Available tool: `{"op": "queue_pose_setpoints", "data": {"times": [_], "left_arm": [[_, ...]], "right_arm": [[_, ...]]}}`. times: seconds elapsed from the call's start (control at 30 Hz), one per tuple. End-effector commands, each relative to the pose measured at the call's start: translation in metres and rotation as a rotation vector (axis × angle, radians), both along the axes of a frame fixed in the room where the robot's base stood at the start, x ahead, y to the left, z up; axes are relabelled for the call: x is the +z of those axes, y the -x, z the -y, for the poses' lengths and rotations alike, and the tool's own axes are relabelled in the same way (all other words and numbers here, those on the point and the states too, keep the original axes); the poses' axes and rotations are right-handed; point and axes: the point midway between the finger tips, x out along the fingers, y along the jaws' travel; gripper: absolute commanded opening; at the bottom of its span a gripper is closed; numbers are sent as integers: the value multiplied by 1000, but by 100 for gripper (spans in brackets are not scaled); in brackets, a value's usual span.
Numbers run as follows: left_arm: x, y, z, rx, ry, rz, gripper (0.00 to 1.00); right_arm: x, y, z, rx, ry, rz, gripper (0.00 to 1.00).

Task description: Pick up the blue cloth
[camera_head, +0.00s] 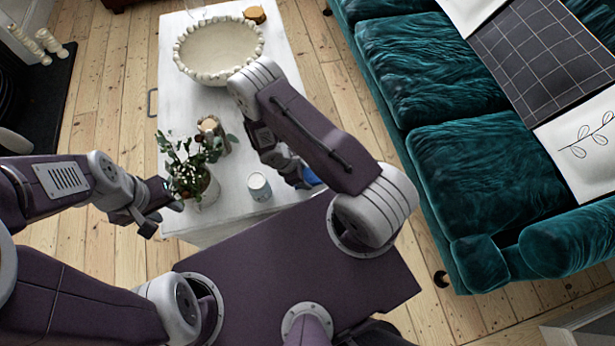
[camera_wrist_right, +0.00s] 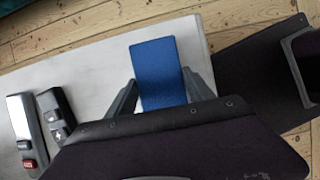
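The blue cloth (camera_wrist_right: 158,62) lies flat on the white table in the right wrist view. In the head view only a small blue patch of it (camera_head: 311,177) shows beside my right gripper (camera_head: 297,176); my arm covers the rest. In the right wrist view the fingers of my right gripper (camera_wrist_right: 159,80) are apart, one on each side of the cloth; I cannot tell whether they touch it. My left gripper (camera_head: 163,207) appears open and empty, beside the table's left edge near the plant.
The white table (camera_head: 275,60) bears a beaded bowl (camera_head: 215,50), a potted plant (camera_head: 195,180), a white cup (camera_head: 259,186) and a wooden candle holder (camera_head: 212,130). Two dark and grey devices (camera_wrist_right: 55,115) lie left of the cloth. A green sofa (camera_head: 480,170) stands right.

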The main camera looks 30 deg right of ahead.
Motion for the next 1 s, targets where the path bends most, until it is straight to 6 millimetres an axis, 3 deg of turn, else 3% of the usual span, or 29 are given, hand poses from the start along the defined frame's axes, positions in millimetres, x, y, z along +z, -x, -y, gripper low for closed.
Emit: {"op": "queue_pose_setpoints", "data": {"times": [0.03, 0.1, 0.13, 0.47, 0.67, 1.0], "left_arm": [[0, 0, 0, 0, 0, 0, 36], [0, 0, 0, 0, 0, 0, 36], [0, 0, 0, 0, 0, 0, 36], [3, 0, 0, 0, 0, 0, 36], [14, 0, 0, 0, 0, 0, 36], [-21, 0, 0, 0, 0, 0, 36]], "right_arm": [[0, 0, 0, 0, 0, 0, 44], [0, 0, 0, 0, 0, 0, 24], [0, 0, 0, 0, 0, 0, 20], [9, -1, 0, -1, 0, 3, 20], [47, -1, -1, -1, 0, 4, 20], [84, 55, 59, -6, 0, 3, 20]]}}
